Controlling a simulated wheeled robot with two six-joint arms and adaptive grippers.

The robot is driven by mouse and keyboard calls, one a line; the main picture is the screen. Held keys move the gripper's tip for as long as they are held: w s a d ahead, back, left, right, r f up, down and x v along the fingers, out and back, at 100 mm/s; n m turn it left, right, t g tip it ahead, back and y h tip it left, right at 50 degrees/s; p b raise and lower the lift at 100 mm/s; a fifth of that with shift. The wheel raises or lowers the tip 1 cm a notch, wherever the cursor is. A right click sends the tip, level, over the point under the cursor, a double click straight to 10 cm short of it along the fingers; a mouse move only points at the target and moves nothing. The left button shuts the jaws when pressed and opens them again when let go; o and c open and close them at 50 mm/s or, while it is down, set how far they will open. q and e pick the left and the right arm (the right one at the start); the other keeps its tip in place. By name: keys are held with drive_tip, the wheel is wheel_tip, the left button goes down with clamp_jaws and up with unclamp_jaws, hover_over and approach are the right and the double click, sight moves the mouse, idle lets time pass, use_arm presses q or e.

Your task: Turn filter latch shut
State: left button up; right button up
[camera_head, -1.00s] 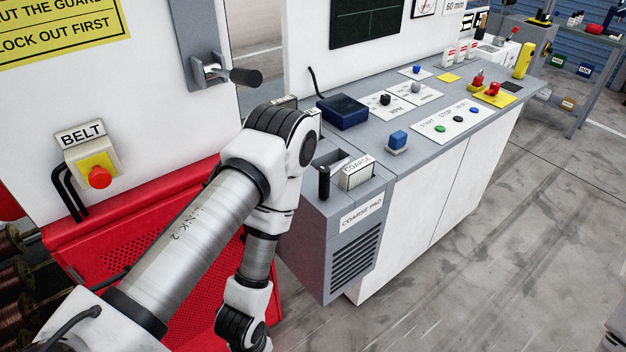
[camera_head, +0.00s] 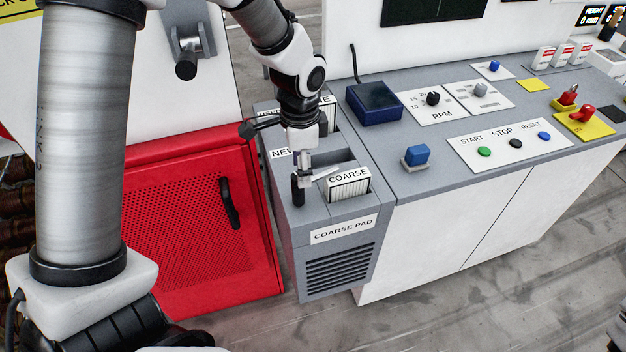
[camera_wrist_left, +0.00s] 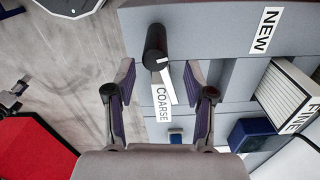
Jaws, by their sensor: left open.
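The filter latch has a black handle (camera_head: 298,191) standing at the front left of the grey filter housing (camera_head: 305,265). In the left wrist view the handle (camera_wrist_left: 155,42) shows as a dark cylinder. A coarse filter pad (camera_head: 348,184), with a white label, sits in the slot right beside it. My left gripper (camera_head: 303,163) points down over the housing, close to the handle. In the left wrist view its two fingers (camera_wrist_left: 160,88) are apart, with the handle ahead of the gap between them. I cannot tell whether they touch it.
A bench (camera_head: 430,180) adjoins the housing on the right, with a blue box (camera_head: 374,102), a blue switch (camera_head: 417,156) and a button panel (camera_head: 510,140). A red perforated guard door (camera_head: 185,240) stands left. A fine pad (camera_wrist_left: 290,95) lies farther back in the housing.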

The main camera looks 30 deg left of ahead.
sight(297, 191)
use_arm(q)
drive_tip(key=f, duration=0.2)
drive_tip(key=s+f, duration=0.1)
drive_tip(key=f, duration=0.3)
drive_tip(key=shift+s+a+f+p, duration=0.15)
drive_tip(key=shift+s+a+p, duration=0.15)
drive_tip(key=shift+a+p, duration=0.05)
drive_tip(key=shift+w+d+f, duration=0.2)
drive_tip(key=shift+w+f, duration=0.05)
drive_tip(key=shift+w, duration=0.2)
drive_tip(key=shift+s+a+r, duration=0.1)
drive_tip(key=shift+s+r, duration=0.05)
drive_tip(key=shift+s, duration=0.15)
clamp_jaws()
drive_tip(key=m+p, duration=0.1)
drive_tip(key=p, duration=0.1)
drive_tip(key=m+p, duration=0.2)
drive_tip(key=shift+r, duration=0.3)
drive_tip(key=shift+f+m+p, duration=0.2)
drive_tip(key=shift+m+p, duration=0.1)
drive_tip(key=shift+m, duration=0.1)
drive_tip(key=shift+f, duration=0.15)
use_arm(e)
drive_tip(key=r, duration=0.3)
drive_tip(key=s+r, duration=0.1)
drive_tip(key=r, duration=0.1)
drive_tip(key=shift+a+r, duration=0.2)
drive_tip(key=shift+r, duration=0.05)
